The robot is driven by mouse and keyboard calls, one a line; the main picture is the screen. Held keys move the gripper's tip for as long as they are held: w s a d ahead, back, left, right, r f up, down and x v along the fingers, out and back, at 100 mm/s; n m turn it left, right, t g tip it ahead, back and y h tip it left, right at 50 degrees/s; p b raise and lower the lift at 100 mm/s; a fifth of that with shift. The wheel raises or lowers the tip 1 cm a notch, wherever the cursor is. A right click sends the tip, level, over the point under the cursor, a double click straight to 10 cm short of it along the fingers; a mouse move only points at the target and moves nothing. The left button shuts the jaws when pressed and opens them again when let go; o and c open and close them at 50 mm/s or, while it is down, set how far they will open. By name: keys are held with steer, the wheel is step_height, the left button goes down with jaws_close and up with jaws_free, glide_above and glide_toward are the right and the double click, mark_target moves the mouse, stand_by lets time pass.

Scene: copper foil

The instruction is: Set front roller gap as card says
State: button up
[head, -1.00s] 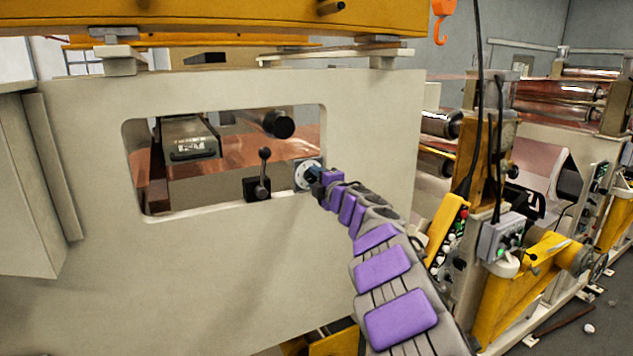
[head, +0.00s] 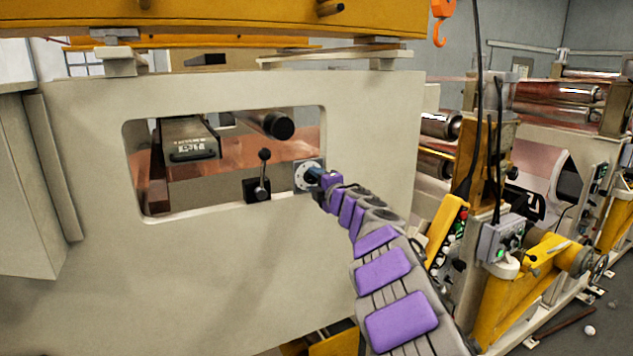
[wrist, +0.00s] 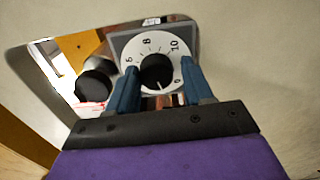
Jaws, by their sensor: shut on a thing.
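A round white dial (head: 308,175) on a grey plate sits at the right edge of the window in the machine's side panel. In the wrist view the dial (wrist: 147,48) shows numbers including 6, 8, 10 and 0. A black knob (wrist: 156,71) is at its centre, with a white line pointing down in the picture. My gripper (wrist: 155,88) is shut on the knob, its blue fingers on either side. In the head view my gripper (head: 316,176) reaches the dial from the right and hides part of it. I see no readable card.
A black lever (head: 263,175) on a black block stands just left of the dial. The pale side panel (head: 200,275) is bare below the window.

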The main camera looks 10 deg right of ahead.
steer(key=o, duration=0.4)
steer(key=shift+w+f, duration=0.1)
steer(key=shift+w, duration=0.05)
steer(key=shift+a, duration=0.1)
steer(key=shift+r, duration=0.2)
steer(key=shift+s, duration=0.25)
steer(key=b+v, duration=0.2)
steer(key=v, duration=1.5)
steer(key=shift+w+f, duration=0.1)
